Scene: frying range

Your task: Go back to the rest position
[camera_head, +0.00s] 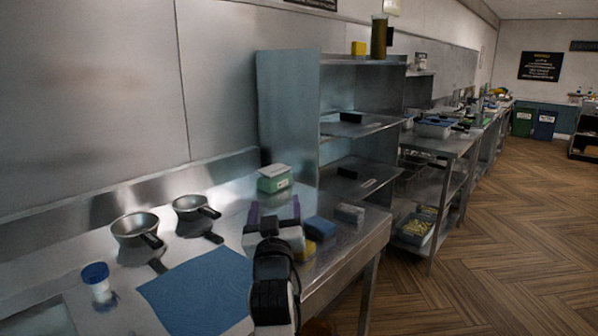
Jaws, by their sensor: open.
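My gripper (274,212) is over the steel counter (345,240), near its right end. Its two fingers stand apart, pointing away toward the back of the counter, and nothing shows between them. A green and white box (274,179) lies just beyond the fingertips; I cannot tell whether they touch it. My wrist and forearm reach in from the bottom of the picture and hide part of the counter.
Two pans (135,229) (194,207), a blue cloth (197,291) and a blue-lidded cup (98,283) are left of my arm. A blue block (320,227) and a grey block (350,213) lie to the right. Steel shelves (362,128) stand behind. The wooden floor (500,220) is clear.

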